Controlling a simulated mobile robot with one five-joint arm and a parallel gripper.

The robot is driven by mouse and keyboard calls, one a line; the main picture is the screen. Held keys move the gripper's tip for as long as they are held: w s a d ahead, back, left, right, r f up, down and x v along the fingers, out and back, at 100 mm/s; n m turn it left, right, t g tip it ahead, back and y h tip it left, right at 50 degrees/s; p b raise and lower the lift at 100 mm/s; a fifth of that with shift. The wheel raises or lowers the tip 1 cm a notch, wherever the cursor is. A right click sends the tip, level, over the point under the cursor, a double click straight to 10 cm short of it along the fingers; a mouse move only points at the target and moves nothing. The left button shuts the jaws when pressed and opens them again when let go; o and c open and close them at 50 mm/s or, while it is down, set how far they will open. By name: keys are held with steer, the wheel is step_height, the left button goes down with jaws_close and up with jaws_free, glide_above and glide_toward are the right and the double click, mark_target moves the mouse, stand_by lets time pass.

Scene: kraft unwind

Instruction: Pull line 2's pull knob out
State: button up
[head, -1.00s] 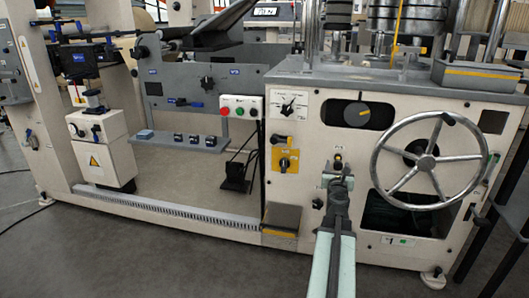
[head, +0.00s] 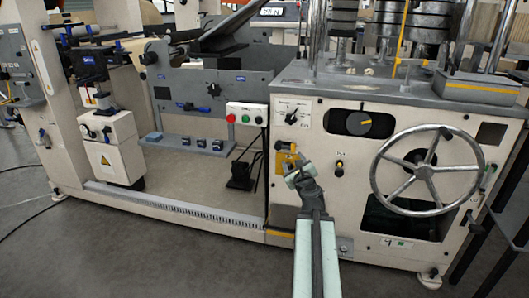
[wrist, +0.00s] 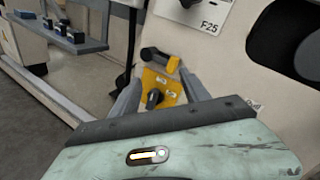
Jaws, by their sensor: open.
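A small black knob (head: 339,168) sticks out of the cream machine front, below the dark oval window. I cannot read a line number on it. My gripper (head: 297,172) is to its left, apart from it, in front of a yellow plate (head: 281,161). In the wrist view my gripper (wrist: 162,76) is open and empty. Its two grey fingers stand either side of the yellow plate, which carries a black turn knob (wrist: 153,97) and a black and yellow handle (wrist: 160,58).
A large spoked handwheel (head: 427,167) juts out to the right. A button box (head: 246,114) with red and green buttons is at the upper left. A black pedal-like part (head: 240,175) stands inside the open bay. The floor in front is clear.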

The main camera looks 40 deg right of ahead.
steer(key=w+a+r+n+y+p, duration=0.2)
steer(key=w+a+n+y+p, duration=0.2)
steer(key=a, duration=0.5)
steer(key=shift+w+r+n+t, duration=0.3)
steer(key=shift+w+n, duration=0.5)
steer(key=shift+n, duration=0.3)
steer(key=shift+a, duration=0.1)
